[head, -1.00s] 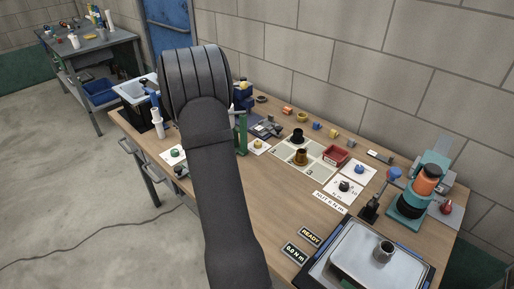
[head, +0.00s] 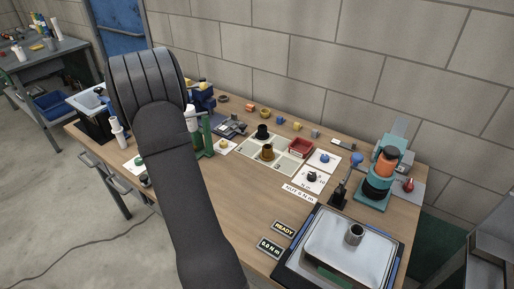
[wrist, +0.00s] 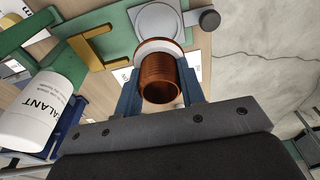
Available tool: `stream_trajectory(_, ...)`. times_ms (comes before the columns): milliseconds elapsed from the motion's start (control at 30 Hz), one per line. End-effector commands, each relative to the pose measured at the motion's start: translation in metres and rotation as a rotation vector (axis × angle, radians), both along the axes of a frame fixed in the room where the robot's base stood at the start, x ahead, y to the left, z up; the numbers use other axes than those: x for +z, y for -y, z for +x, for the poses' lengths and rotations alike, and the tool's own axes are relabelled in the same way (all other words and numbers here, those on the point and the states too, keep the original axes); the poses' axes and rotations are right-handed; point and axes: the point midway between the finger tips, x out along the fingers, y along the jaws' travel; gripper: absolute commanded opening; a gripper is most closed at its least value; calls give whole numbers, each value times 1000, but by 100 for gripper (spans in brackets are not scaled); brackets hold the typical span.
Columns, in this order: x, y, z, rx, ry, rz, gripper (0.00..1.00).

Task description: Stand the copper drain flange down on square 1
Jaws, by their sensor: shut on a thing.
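The copper drain flange (wrist: 162,82), a brown threaded tube with an open end facing the camera, is between my gripper's fingers (wrist: 160,98) in the wrist view. My gripper is shut on it. A white ring (wrist: 146,50) lies around its far end, beyond which is a grey square plate (wrist: 153,20); whether they touch is unclear. In the head view my arm hides the gripper and the flange. The pale board of squares (head: 288,162) lies mid-table, with a black flange (head: 262,132) and a brass-coloured flange (head: 267,152) on it. Square 1 is not readable.
A white sealant tube (wrist: 38,108) and a green stand (wrist: 105,30) are close to the gripper's left in the wrist view. A steel sink (head: 345,245) is at the front right. The table's middle front is clear.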

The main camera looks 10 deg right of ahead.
Motion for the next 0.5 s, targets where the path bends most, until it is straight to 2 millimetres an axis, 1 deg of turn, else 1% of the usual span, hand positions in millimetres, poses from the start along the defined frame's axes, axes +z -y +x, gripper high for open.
stream_trajectory(167, 1, 0, 1, -1, 1, 1, 10)
stream_trajectory(267, 4, 2, 7, -11, 2, 1, 10)
stream_trajectory(367, 15, 7, 22, -38, 5, 1, 10)
stream_trajectory(500, 39, 22, 52, -98, 5, 2, 10)
